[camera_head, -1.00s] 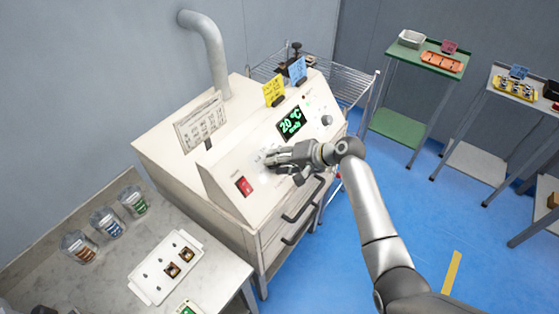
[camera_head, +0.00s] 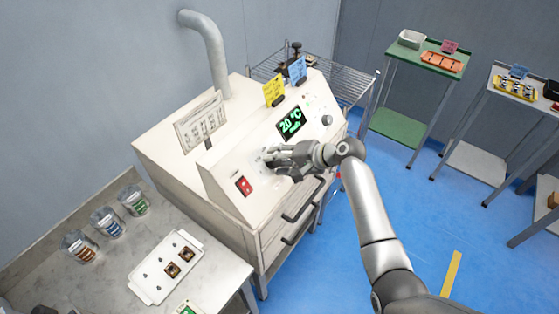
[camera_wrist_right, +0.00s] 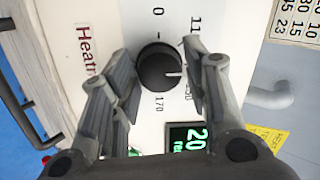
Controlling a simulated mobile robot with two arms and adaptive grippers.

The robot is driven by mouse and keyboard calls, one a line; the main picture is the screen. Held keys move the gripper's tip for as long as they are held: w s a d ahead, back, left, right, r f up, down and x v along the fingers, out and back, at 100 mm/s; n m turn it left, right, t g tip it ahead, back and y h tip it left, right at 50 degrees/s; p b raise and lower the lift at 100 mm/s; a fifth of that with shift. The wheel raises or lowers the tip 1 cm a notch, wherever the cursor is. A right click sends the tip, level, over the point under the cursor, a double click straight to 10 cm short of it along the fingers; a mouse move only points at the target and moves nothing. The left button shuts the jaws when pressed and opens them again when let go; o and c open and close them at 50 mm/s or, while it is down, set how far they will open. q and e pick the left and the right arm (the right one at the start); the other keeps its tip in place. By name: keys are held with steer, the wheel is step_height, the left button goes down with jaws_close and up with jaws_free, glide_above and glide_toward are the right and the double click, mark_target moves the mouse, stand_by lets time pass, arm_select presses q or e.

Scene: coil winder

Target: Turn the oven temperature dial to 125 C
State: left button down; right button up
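The cream oven (camera_head: 165,150) has a sloped front panel with a green display (camera_head: 291,122) reading 20 °C. In the right wrist view, the black round temperature dial (camera_wrist_right: 160,68) has a white mark pointing right, towards a partly covered number. Printed numbers such as 0 and 170 show around it. My right gripper (camera_wrist_right: 160,75) is open, with one finger on each side of the dial and small gaps visible; I cannot tell if either finger touches it. In the head view, the right gripper (camera_head: 268,158) hides the dial. My left gripper is not in view.
A red switch (camera_head: 244,186) sits left of the gripper on the panel, and a smaller knob (camera_head: 327,120) sits right of the display. Drawer handles (camera_head: 300,205) stick out below. A side table (camera_head: 205,275) with a white tray (camera_head: 166,267) and jars stands at left.

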steer(key=shift+o, duration=0.8)
steer(key=v, duration=1.2)
